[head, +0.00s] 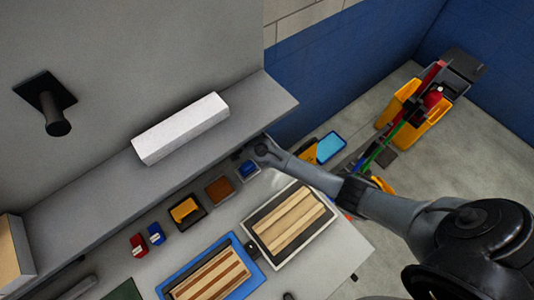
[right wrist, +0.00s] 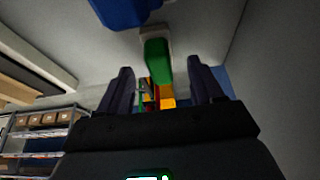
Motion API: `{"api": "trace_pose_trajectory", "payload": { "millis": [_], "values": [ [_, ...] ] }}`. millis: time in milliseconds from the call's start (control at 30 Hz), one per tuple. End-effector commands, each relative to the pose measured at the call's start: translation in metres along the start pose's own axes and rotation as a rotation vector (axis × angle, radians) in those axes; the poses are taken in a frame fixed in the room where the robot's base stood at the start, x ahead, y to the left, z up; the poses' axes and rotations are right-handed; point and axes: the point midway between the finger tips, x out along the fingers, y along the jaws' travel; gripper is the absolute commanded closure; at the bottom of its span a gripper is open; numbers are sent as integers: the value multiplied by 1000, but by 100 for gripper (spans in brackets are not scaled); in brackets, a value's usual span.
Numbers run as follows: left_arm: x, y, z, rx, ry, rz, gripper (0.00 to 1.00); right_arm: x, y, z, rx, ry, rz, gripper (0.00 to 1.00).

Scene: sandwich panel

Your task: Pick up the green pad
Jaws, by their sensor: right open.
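The green pad (right wrist: 157,62) shows in the right wrist view as a rounded green block on a pale holder, near the top centre. My right gripper (right wrist: 157,78) is open, with its two dark fingers on either side of the pad in the picture. I cannot tell whether they touch it. In the head view my right gripper (head: 260,147) is at the back edge of the table, under the shelf lip. I cannot make out the green pad there; the gripper may hide it. My left gripper is not in view.
A blue pad (head: 248,168) sits close to my right gripper, with brown (head: 220,190) and yellow-orange (head: 184,210) ones to its left. The shelf (head: 90,205) with a white block (head: 180,128) overhangs the row. Striped panels lie on a white tray (head: 318,232) and a blue tray (head: 250,287).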

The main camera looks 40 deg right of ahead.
Motion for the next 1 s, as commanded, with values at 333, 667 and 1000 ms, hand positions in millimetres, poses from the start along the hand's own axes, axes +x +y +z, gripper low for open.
{"api": "trace_pose_trajectory", "payload": {
  "millis": [333, 667, 1000],
  "values": [
    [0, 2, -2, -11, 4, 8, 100, 24, 0, 0, 1, -1, -2, 34],
    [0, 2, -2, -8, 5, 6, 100, 24, 0, 0, 0, -1, -1, 60],
    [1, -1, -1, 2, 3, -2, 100, 24, 0, 0, 0, -1, -1, 100]
  ]
}}
